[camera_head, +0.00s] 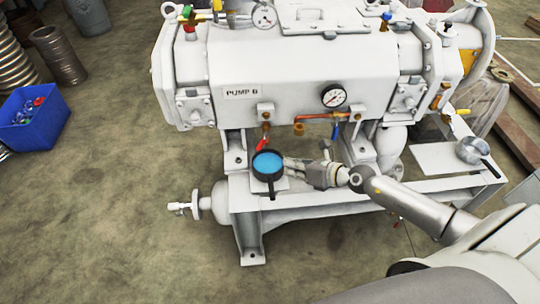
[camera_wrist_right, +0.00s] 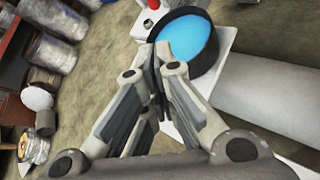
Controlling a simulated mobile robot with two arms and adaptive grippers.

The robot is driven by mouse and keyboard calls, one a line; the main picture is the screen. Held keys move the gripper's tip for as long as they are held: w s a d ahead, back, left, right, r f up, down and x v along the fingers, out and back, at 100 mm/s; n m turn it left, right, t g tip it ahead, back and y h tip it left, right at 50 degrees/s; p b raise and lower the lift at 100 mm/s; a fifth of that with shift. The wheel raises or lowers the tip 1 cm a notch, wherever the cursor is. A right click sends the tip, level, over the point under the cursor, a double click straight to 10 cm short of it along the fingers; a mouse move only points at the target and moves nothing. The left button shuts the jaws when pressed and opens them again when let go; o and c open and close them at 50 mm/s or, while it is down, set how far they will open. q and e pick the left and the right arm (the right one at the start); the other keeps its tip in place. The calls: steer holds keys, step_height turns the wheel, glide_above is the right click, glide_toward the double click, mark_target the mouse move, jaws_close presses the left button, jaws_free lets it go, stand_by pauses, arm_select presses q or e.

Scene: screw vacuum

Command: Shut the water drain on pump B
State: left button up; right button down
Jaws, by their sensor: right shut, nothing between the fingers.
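Pump B (camera_head: 300,70) is a large white machine with a "PUMP B" label (camera_head: 241,92) on its front. Below the label a small valve with a red lever (camera_head: 262,143) hangs down, its lever slanting down to the left. A black pan (camera_head: 267,163) holding blue liquid sits right under it; the pan also shows in the right wrist view (camera_wrist_right: 186,40). My right gripper (camera_head: 288,161) is shut and empty, its tips close beside the pan's right rim. In the wrist view its fingertips (camera_wrist_right: 160,52) meet at the pan's edge; whether they touch it is unclear.
A second valve with a blue lever (camera_head: 335,131) hangs further right, near a pressure gauge (camera_head: 333,96). A metal pan (camera_head: 472,150) stands on the right end of the white frame. A blue crate (camera_head: 36,118) stands on the floor at left, with free floor in front.

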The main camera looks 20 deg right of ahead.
mark_target(262, 142)
steer(key=b+x, duration=0.1)
steer(key=x, duration=0.4)
steer(key=shift+w+a+f, duration=0.1)
steer(key=shift+w+f, duration=0.1)
steer(key=w, duration=0.2)
steer(key=w+a, duration=0.1)
steer(key=shift+w+r, duration=0.1)
steer(key=shift+r, duration=0.25)
arm_select(q)
steer(key=shift+w+d+r, duration=0.1)
steer(key=shift+w+r, duration=0.35)
steer(key=shift+r, duration=0.35)
steer(key=shift+w+r, duration=0.5)
steer(key=shift+r, duration=0.3)
steer(key=shift+w+d+r, duration=0.1)
steer(key=shift+w+r, duration=0.35)
steer(key=shift+r, duration=0.35)
arm_select(e)
steer(key=shift+w+r, duration=0.1)
steer(key=shift+w, duration=0.35)
arm_select(q)
steer(key=shift+s+a+f, duration=0.15)
steer(key=shift+s+f, duration=0.4)
steer(key=shift+f, duration=0.35)
arm_select(e)
steer(key=shift+a, duration=0.15)
arm_select(q)
steer(key=shift+f, duration=0.15)
